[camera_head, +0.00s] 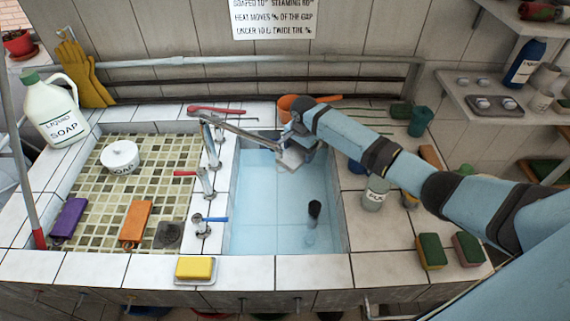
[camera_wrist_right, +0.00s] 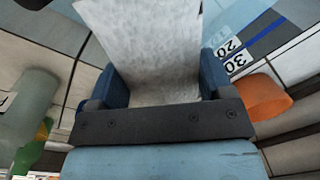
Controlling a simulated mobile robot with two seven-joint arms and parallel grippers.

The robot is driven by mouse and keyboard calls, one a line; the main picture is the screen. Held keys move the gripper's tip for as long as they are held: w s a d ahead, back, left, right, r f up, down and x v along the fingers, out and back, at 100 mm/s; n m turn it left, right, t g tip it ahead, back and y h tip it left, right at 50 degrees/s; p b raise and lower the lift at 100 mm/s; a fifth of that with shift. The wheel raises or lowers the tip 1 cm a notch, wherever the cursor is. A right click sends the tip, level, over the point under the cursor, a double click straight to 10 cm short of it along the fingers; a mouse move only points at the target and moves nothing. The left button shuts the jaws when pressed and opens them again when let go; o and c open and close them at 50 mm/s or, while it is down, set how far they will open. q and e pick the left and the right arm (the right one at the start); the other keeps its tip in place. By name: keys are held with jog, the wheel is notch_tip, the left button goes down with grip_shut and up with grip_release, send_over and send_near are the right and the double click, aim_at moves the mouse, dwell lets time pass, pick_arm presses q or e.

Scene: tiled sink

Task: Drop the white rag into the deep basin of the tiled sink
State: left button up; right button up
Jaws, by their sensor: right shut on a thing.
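The deep basin (camera_head: 265,212) is the pale-blue tiled well right of the shallow, mosaic-floored side. My right gripper (camera_head: 297,148) is over its far end and shut on the white rag (camera_head: 289,159). In the right wrist view the rag (camera_wrist_right: 150,45) spreads as a pale, mottled sheet between the two blue fingers of the gripper (camera_wrist_right: 158,78). The rag looks held above the basin floor; its lower edge is hard to make out in the head view. My left gripper is not in view.
A metal faucet (camera_head: 240,132) reaches over the basin's far end, close to my gripper. An orange bowl (camera_head: 292,104) stands behind. A dark cylinder (camera_head: 314,210) is in the basin. A grey-green jar (camera_head: 375,193) and sponges (camera_head: 432,250) stand on the right ledge.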

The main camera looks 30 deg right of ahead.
aim_at(291, 157)
jog(key=shift+m, duration=0.3)
jog(key=a+f, duration=0.1)
jog(key=a, duration=0.1)
jog(key=a+f, duration=0.2)
jog(key=shift+s+b, duration=0.35)
jog(key=shift+s, duration=0.05)
pick_arm(q)
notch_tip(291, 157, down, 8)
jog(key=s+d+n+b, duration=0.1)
jog(key=b, duration=0.5)
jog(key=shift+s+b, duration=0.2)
jog(key=shift+b, duration=0.2)
pick_arm(e)
notch_tip(291, 157, down, 6)
jog(key=shift+d+r, duration=0.1)
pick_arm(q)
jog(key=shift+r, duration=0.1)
pick_arm(e)
jog(key=o, duration=0.9)
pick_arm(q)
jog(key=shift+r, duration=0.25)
pick_arm(e)
jog(key=shift+o, duration=0.2)
jog(key=shift+s+r, duration=0.15)
jog(key=shift+r, duration=1.75)
jog(key=shift+s+r, duration=0.1)
jog(key=shift+r, duration=1.8)
